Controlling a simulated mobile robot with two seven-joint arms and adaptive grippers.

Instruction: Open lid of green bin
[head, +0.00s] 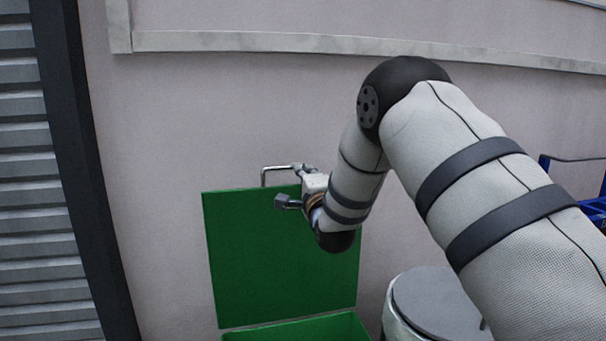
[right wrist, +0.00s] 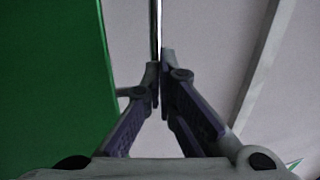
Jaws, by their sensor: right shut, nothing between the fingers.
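The green bin (head: 300,330) stands against the wall at the bottom of the head view. Its green lid (head: 255,255) stands raised, nearly upright, above the box. A bent metal handle (head: 264,178) shows at the lid's top edge. My right gripper (head: 299,169) is at the lid's upper right, close to the handle. In the right wrist view the fingers (right wrist: 160,85) are shut with nothing held. A thin metal bar (right wrist: 157,25) shows just beyond the fingertips; whether they touch it I cannot tell. The lid (right wrist: 55,80) fills the left side there. My left gripper is not in view.
A round container with a grey top (head: 435,300) stands right of the green bin, below my right arm. A blue frame (head: 594,208) is at the far right. A grey slatted shutter (head: 45,230) is at the left. The pale wall (head: 150,170) is close behind the lid.

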